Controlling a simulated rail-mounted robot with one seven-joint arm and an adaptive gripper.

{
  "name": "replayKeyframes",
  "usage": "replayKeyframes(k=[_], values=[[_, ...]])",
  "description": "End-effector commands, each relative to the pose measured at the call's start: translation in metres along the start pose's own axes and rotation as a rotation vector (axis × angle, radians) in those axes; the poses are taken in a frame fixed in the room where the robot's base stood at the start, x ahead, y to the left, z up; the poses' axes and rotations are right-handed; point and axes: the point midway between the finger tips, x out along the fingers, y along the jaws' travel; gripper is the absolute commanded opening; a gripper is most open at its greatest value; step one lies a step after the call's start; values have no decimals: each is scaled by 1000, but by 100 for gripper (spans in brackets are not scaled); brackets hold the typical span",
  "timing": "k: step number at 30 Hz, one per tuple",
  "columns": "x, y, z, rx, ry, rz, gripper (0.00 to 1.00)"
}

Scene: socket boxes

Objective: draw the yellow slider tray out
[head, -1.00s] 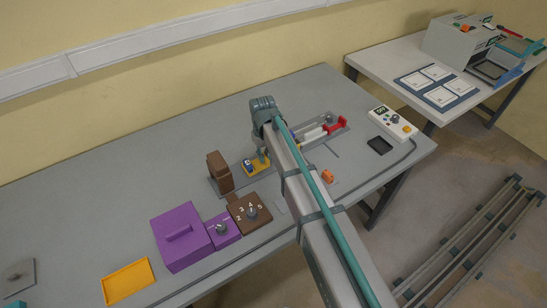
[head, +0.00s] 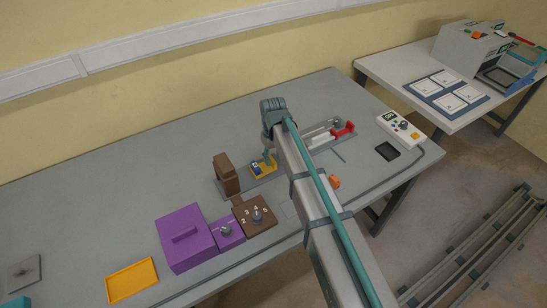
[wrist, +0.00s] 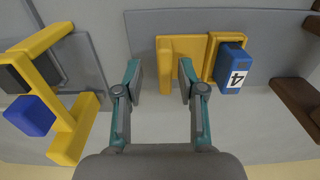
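The yellow slider tray (wrist: 184,62) lies on a grey rail strip in the wrist view, with a blue block marked 4 (wrist: 229,66) in its framed right part. In the head view, the yellow tray (head: 271,163) is beside the brown upright block, partly covered by my gripper. My gripper (wrist: 159,82) is open, its fingers wide apart. The right fingertip overlaps the tray's left part in the wrist view, and the left fingertip is left of the tray. I cannot tell whether either finger touches it.
A yellow bracket (wrist: 58,80) with a dark blue block (wrist: 30,115) is at the wrist view's left. The brown upright block (head: 226,176) stands left of the tray. A purple box (head: 184,240) and brown dial box (head: 254,218) are in front. The table's back left is clear.

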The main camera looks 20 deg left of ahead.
Motion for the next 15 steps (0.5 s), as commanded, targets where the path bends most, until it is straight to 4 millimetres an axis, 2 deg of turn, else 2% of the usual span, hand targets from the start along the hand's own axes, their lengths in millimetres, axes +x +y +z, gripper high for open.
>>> replayKeyframes(k=[5,15], values=[[-23,0,0,0,3,1,40],[-87,1,-1,1,3,2,40]])
